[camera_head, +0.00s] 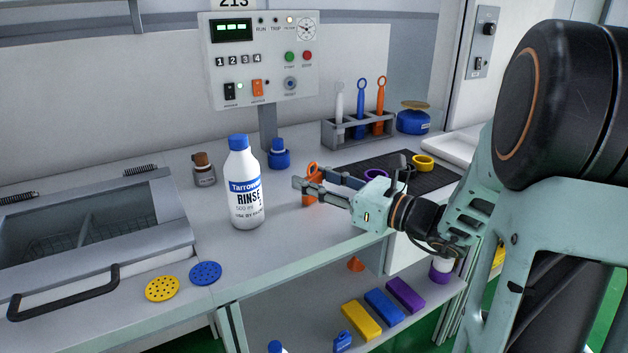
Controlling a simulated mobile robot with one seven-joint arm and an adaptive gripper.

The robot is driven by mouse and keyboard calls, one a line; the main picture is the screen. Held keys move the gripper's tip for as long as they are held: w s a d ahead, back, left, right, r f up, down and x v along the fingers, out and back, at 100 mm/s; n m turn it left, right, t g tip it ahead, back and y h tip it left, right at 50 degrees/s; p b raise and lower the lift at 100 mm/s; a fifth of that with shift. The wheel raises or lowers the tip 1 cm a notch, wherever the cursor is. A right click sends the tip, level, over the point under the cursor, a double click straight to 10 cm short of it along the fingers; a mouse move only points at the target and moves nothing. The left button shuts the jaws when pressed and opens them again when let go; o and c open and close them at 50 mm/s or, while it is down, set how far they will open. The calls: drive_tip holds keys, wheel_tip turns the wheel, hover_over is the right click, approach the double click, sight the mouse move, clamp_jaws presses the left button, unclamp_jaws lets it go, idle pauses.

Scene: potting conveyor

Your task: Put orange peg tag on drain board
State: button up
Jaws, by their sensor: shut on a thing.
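An orange tag (309,199) with a loop at its top is between the fingers of my gripper (308,187), which is shut on it. The fingers cover its middle. It looks roughly upright, close to the bench top; I cannot tell whether its lower end touches. The black drain board (437,181) lies on the bench to the right, partly behind my gripper and arm. A purple ring (376,174) and a yellow ring (424,163) are on it.
A white rinse bottle (245,190) stands left of my gripper. A grey rack (357,136) with white, blue and orange tools stands at the back.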

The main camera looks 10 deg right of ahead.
drive_tip(key=shift+s+f, duration=0.15)
drive_tip(key=shift+f, duration=0.55)
drive_tip(key=o, duration=1.1)
drive_tip(key=shift+f, duration=0.1)
drive_tip(key=shift+c, duration=0.2)
drive_tip(key=shift+r+p, duration=0.35)
drive_tip(key=shift+r, duration=0.35)
drive_tip(key=p+v, duration=0.3)
drive_tip(key=v, duration=0.8)
drive_tip(key=shift+s+d+r, duration=0.15)
drive_tip(key=shift+s+d, duration=0.1)
drive_tip(key=shift+d, duration=0.05)
